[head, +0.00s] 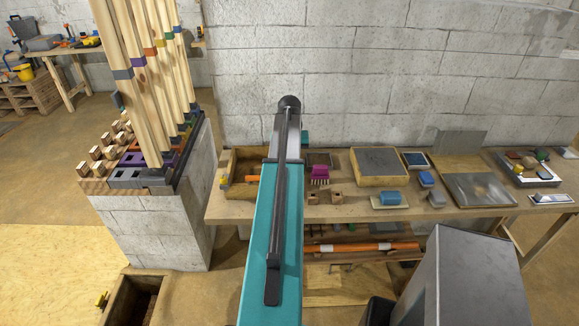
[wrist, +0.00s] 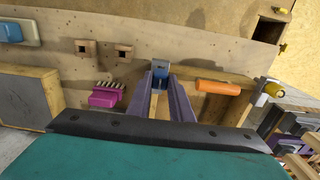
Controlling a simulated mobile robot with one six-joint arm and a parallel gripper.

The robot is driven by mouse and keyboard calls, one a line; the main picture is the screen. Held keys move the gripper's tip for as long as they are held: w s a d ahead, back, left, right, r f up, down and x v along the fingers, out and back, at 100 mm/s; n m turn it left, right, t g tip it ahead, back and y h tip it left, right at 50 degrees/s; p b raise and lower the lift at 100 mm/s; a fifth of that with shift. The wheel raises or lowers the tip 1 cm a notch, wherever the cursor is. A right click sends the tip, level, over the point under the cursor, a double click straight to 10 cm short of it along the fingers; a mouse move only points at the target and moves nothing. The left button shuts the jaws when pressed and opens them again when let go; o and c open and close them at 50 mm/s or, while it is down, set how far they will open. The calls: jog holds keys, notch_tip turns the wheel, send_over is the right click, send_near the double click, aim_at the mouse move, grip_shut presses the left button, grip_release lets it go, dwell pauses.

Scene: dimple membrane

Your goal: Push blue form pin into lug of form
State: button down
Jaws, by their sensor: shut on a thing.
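In the wrist view, my gripper (wrist: 160,78) has its two purple-grey fingers close together around a small blue piece (wrist: 159,70), which looks like the blue form pin. A grey cap-like part shows at its far end; the fingers hide much of it. It is over the wooden tray (wrist: 222,108) at the bench's left end. In the head view my teal arm hides the gripper and pin. The form is not certain; a dark socketed rack (head: 128,181) with tall wooden posts (head: 137,95) stands on a block pedestal at left. I cannot make out its lug.
The bench (head: 275,212) carries several tools rightward. A block wall (head: 380,80) stands behind.

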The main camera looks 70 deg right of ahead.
jog(key=shift+f+b, duration=0.5)
jog(key=shift+f, duration=0.85)
jog(key=c, duration=1.5)
grip_release()
jog(key=shift+r, duration=0.15)
jog(key=shift+r+p, duration=2.3)
jog(key=shift+r, duration=4.5)
